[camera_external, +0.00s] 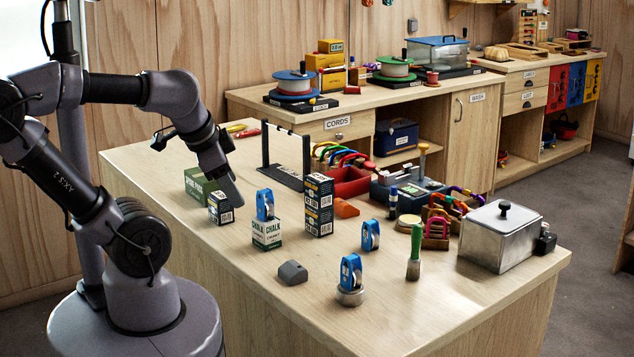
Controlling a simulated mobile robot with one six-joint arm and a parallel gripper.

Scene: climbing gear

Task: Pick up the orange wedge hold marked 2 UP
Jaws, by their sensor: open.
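A small orange wedge-shaped piece (346,209) lies on the wooden table, just right of a tall dark box (319,206). Any marking on it is too small to read. My gripper (233,192) points down above the left part of the table, near the green and dark boxes. It is open and appears empty, well to the left of the orange wedge, with the tall box between them in the picture.
A chalk box (267,235) with a blue pulley on top stands near the gripper. A black rack (285,165), red tray (350,184) and grey device (408,192) stand behind. A grey hold (292,272), green-handled brush (414,250) and metal box (500,238) are nearer the front.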

